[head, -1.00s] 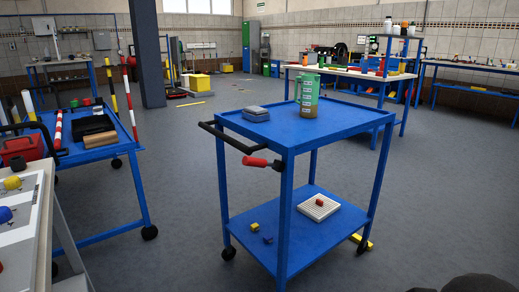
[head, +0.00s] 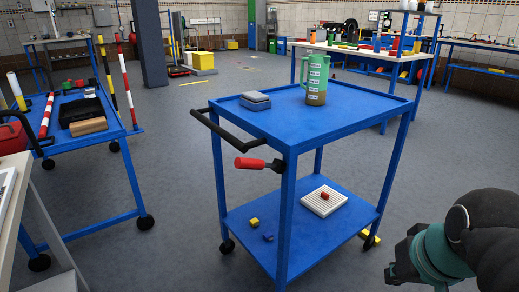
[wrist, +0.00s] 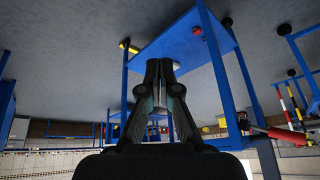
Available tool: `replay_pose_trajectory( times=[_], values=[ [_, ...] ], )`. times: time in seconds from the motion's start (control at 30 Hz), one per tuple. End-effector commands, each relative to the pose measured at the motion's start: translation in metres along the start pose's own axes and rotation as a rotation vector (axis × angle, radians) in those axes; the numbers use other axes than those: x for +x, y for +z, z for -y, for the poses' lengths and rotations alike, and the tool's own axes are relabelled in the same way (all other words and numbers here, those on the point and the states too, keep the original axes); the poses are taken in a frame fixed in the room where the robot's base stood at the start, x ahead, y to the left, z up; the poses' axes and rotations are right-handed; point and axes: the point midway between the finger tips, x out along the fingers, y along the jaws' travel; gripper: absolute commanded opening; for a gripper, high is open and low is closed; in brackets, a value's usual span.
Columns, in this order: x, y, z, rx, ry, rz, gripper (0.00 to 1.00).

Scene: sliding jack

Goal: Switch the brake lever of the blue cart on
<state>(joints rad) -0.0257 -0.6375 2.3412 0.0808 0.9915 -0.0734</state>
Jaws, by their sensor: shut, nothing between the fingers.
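The blue cart (head: 330,110) stands in the middle of the head view, with two shelves, a black push handle and small wheels. Its brake lever (head: 249,163) has a red grip and sticks out to the left from a dark pivot near the front corner post, below the top shelf. The wrist view looks inverted; the lever's red grip (wrist: 287,136) shows there at the lower right. My gripper (wrist: 159,67) is shut and empty in the wrist view, with the lower shelf beyond it. In the head view my arm is at the lower right, well apart from the lever.
A green jug (head: 317,78) and a grey box (head: 255,100) stand on the cart's top. Another blue cart (head: 75,148) is at the left, beside a white-topped table (head: 12,180). A workbench (head: 345,52) is behind. Floor left of the middle cart is clear.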

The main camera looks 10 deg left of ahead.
Motion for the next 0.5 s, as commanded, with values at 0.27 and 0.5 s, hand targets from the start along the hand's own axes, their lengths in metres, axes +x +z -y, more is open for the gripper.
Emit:
replay_pose_trajectory(
  times=[0.27,0.5],
  values=[
    [-0.051,-0.121,0.067,-0.160,-0.224,0.097,0.00],
    [-0.080,-0.207,0.133,-0.342,-0.442,0.155,0.00]
  ],
)
